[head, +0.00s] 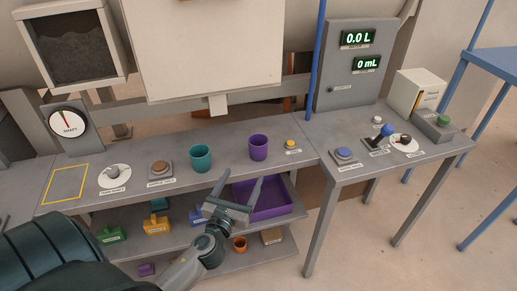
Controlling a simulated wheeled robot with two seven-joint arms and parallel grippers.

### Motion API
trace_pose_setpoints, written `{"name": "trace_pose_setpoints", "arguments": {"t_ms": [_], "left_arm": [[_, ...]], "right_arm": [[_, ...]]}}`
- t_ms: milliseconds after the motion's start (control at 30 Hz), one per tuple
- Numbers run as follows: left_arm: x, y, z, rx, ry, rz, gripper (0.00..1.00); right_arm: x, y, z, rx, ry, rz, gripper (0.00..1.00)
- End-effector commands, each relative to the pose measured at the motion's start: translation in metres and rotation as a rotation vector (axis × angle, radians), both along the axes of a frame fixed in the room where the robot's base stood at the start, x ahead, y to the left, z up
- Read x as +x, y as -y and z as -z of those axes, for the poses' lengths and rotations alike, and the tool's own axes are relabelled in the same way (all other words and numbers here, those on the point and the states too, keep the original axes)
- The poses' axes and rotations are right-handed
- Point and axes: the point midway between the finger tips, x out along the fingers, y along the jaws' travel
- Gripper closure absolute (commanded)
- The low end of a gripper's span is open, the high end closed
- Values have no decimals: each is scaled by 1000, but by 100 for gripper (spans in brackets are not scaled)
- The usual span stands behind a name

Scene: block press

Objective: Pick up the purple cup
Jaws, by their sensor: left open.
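The purple cup (258,148) stands upright on the grey workbench (222,172), right of the teal cup (201,158). My left gripper (242,188) is open and empty, in front of the bench's front edge. Its two fingers point up and away from me, short of the purple cup and not touching it in the picture. My right gripper is not in view.
A purple tray (275,203) sits on the shelf below, partly behind my gripper. A yellow button (291,144) is right of the purple cup. A brown button (160,167) and a dial (114,174) are left of the teal cup.

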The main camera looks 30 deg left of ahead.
Motion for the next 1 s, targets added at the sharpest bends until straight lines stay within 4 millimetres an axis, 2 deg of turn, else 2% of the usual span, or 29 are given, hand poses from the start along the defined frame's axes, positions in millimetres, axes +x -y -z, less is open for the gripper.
{"name": "trace_pose_setpoints", "arguments": {"t_ms": [300, 500, 633, 1000], "left_arm": [[56, -16, -3, 0, 1, -2, 27], [83, -24, -2, 0, -1, -2, 27], [90, -26, -1, 0, -1, -1, 27], [92, -26, -1, 0, 0, -1, 27]], "right_arm": [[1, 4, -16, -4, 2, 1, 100], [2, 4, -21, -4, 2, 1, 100], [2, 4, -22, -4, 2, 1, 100], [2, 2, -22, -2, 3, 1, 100]]}}
